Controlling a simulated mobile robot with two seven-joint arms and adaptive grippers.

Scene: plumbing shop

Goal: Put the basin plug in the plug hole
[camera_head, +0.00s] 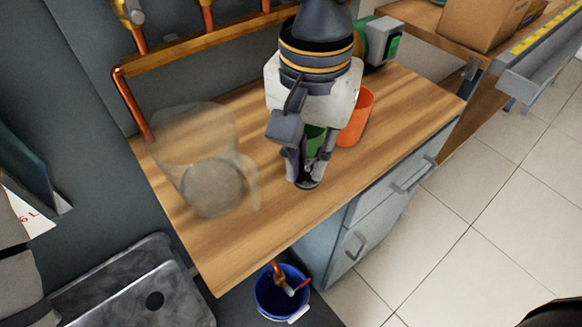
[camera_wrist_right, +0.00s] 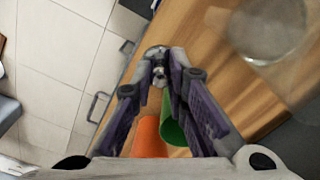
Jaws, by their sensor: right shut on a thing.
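The basin plug (camera_wrist_right: 156,54) is a small shiny metal piece between the fingertips of my right gripper (camera_wrist_right: 161,78) in the right wrist view. In the head view, my right gripper (camera_head: 305,178) points down over the wooden worktop, shut on the plug (camera_head: 308,184), whose dark underside edge shows at the tips. I cannot tell whether the plug touches the wood.
A clear pitcher (camera_head: 205,150) stands on the worktop (camera_head: 240,240), left of my right gripper. An orange cup (camera_head: 356,115) and a green cup (camera_head: 314,138) are close behind it. A blue bucket (camera_head: 280,298) is below the front edge. The worktop's front left is clear.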

